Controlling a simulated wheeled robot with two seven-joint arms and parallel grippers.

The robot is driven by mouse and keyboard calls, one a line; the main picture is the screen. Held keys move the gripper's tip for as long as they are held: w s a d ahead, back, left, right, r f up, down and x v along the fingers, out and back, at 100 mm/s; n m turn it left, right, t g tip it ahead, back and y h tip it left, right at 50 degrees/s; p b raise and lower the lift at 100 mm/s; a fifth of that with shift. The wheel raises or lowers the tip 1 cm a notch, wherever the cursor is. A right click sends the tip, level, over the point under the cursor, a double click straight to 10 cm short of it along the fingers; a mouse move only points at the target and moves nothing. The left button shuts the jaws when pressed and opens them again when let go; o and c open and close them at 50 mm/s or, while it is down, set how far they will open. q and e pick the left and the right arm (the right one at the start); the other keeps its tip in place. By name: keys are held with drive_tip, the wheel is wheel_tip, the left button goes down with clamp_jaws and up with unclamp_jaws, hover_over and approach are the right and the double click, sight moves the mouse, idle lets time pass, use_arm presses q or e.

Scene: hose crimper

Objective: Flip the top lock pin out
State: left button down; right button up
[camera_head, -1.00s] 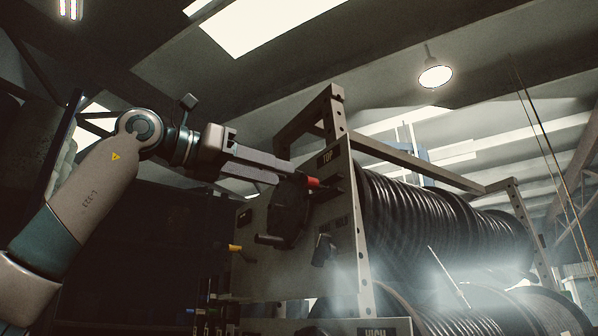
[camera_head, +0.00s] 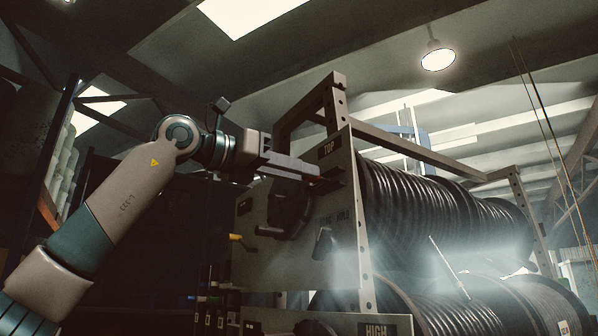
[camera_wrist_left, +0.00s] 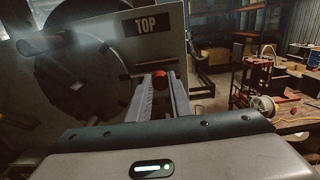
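The hose rack's top panel, marked TOP (camera_head: 328,149), stands in the middle of the head view; the TOP label (camera_wrist_left: 146,24) also shows in the wrist view. A red-tipped part (camera_wrist_left: 157,76), likely the top lock pin, shows in the wrist view between the fingertips. My right gripper is out of view.
A dark round part (camera_head: 290,205) with a handle sits below my left gripper on the panel. A reel of black hose (camera_head: 430,210) lies behind the panel. A lower level marked HIGH (camera_head: 375,330) is below. In the wrist view, a cluttered bench (camera_wrist_left: 290,105) stands at right.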

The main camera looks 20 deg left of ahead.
use_arm(q)
drive_tip(key=shift+s+d+f+b, duration=0.1)
drive_tip(key=shift+s+d+b, duration=0.85)
drive_tip(key=shift+d, duration=0.3)
drive_tip(key=c, duration=1.7)
unclamp_jaws()
drive_tip(key=shift+o, duration=0.6)
drive_tip(key=shift+s+d, duration=0.15)
drive_tip(key=shift+d, duration=0.1)
drive_tip(key=b+v, duration=0.6)
drive_tip(key=v, duration=1.1)
drive_tip(key=shift+a, duration=0.2)
